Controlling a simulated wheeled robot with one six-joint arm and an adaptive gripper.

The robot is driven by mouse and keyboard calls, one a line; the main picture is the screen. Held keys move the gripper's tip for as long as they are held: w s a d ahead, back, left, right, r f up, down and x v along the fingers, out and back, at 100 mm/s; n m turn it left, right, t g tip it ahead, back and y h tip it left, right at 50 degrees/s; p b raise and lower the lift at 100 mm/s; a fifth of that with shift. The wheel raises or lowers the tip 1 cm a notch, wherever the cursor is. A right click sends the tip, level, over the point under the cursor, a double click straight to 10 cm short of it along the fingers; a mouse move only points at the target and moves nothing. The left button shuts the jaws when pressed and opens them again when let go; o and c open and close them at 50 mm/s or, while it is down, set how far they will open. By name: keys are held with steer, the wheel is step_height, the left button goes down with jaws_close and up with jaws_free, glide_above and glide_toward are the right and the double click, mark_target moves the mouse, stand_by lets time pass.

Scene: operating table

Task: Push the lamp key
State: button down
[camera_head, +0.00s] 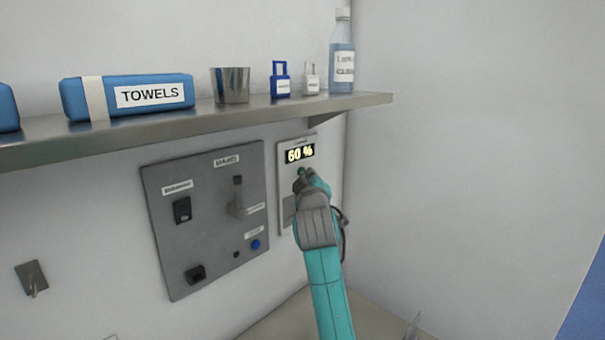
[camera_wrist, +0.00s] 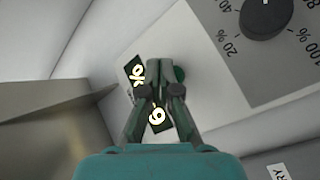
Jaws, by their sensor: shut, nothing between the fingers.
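A light panel (camera_head: 284,160) on the back wall carries a lit display (camera_head: 300,153) reading 60 %. I cannot tell whether the tips touch the button.
A dial knob (camera_wrist: 265,17) with a percent scale is on the same panel. A grey panel (camera_head: 205,255) with switches and a blue button (camera_head: 255,244) is to the left. A metal shelf (camera_head: 375,98) with towels and bottles juts out above. A side wall (camera_head: 460,170) stands right.

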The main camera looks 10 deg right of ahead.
steer(key=shift+s+d, duration=0.1)
steer(key=s+d, duration=0.3)
steer(key=s, duration=0.2)
steer(key=shift+d, duration=0.25)
stand_by(0.4)
